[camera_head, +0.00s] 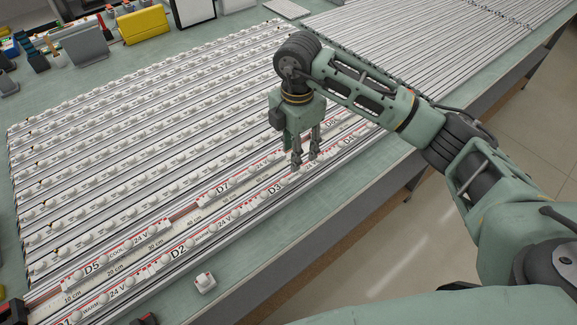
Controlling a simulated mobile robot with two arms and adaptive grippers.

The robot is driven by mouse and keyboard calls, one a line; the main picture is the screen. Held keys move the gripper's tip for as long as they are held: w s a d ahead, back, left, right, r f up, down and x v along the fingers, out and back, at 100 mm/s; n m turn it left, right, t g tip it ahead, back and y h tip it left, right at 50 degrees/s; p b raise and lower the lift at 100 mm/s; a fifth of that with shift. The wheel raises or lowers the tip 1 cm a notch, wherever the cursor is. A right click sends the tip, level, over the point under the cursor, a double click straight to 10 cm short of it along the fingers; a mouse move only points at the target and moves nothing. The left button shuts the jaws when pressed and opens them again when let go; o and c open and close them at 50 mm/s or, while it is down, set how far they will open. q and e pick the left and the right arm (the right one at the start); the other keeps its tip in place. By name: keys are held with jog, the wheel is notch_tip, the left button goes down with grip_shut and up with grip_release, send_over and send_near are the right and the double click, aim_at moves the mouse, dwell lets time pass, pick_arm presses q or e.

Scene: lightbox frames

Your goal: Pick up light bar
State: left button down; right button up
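Short white light bars with round lamps and red marks lie along the front of the table. One bar (120,250) lies by the D5 label, another (237,184) by the D7 label. A longer row (215,227) runs past the D2 and D3 labels towards the right. My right gripper (305,161) points down over the right part of these rows, with its two fingers apart and nothing seen between them. The bar just under its fingertips is partly hidden. Whether the tips touch it, I cannot tell. My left gripper is not clearly in view.
Long light strips (150,130) fill the table behind, and more strips (430,45) lie at the back right. A yellow case (145,24) and tools stand at the back left. Open floor (400,255) lies right.

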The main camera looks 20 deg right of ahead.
aim_at(292, 173)
jog(key=shift+s+a+f+p, duration=0.1)
jog(key=shift+s+f+p, duration=0.2)
jog(key=shift+s+f, duration=0.35)
jog(key=f+p, duration=0.1)
jog(key=f, duration=0.1)
jog(key=a+f+p, duration=0.1)
jog(key=f, duration=0.2)
jog(key=shift+w, duration=0.15)
jog(key=shift+f, duration=0.15)
jog(key=shift+c, duration=0.5)
grip_shut()
